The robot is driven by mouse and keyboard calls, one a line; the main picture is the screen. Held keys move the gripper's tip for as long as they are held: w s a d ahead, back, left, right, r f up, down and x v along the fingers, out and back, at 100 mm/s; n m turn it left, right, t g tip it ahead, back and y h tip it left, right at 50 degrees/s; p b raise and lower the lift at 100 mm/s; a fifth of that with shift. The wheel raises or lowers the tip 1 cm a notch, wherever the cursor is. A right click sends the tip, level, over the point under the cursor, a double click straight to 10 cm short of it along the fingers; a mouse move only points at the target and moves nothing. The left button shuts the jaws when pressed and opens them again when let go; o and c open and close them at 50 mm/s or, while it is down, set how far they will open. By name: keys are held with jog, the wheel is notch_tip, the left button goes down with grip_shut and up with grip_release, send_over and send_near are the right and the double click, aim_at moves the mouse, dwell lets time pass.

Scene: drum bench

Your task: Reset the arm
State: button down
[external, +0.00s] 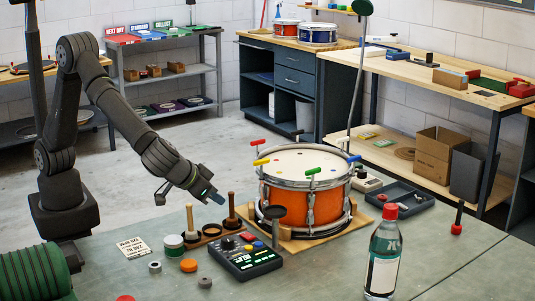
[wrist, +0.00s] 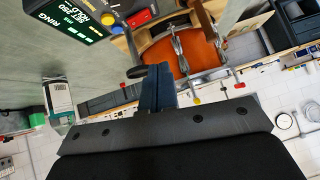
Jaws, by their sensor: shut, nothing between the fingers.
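My arm reaches from the left over the bench in the external view. My gripper (external: 215,197) hangs above the bench, left of the orange drum, with its fingers together and nothing between them. In the wrist view the blue fingers of my gripper (wrist: 157,88) are closed side by side. The orange snare drum (external: 290,203) sits on a wooden board, with coloured T-handles around its rim. It also shows in the wrist view (wrist: 180,55), upper middle.
A black control box (external: 246,258) with buttons stands below my gripper. A bottle with a red cap (external: 383,255) stands at the front right. A dark tray (external: 399,198) lies behind it.

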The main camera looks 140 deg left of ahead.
jog(key=x, duration=0.6)
jog(key=w+x, duration=0.1)
jog(key=x, duration=0.1)
jog(key=shift+a+f, duration=0.3)
jog(key=shift+f, duration=0.05)
jog(key=v, duration=0.7)
jog(key=shift+a, duration=0.1)
